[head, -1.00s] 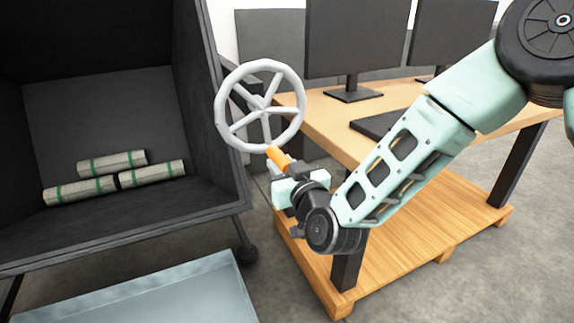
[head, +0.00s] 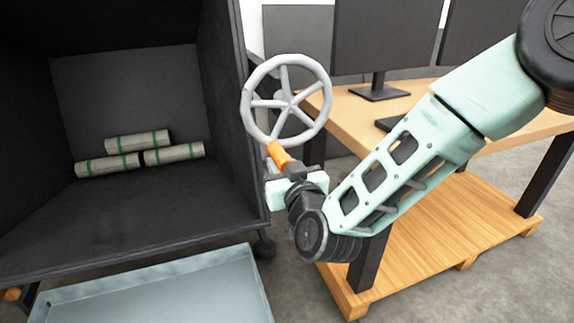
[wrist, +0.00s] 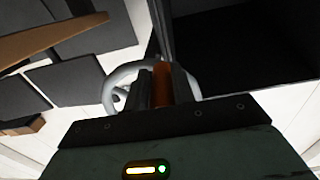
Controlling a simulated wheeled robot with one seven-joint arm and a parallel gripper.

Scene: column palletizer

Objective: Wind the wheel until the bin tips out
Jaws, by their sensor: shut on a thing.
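The grey spoked wheel (head: 286,99) stands at the right side of the dark bin (head: 215,215). Its orange handle (head: 279,154) is at the lower rim. My gripper (head: 283,165) is shut on the orange handle. In the wrist view the handle (wrist: 161,85) stands between the two dark fingers, with part of the wheel (wrist: 118,88) behind. Several pale rolls with green bands (head: 136,141) lie stacked inside the bin, toward its back. The fingertips are partly hidden in the head view.
A pale blue-grey tray (head: 160,297) lies in front of and below the bin. A wooden desk (head: 345,115) with monitors (head: 385,40) stands behind my arm at the right, with a wooden pallet (head: 430,240) under it. Bare grey floor shows at the lower right.

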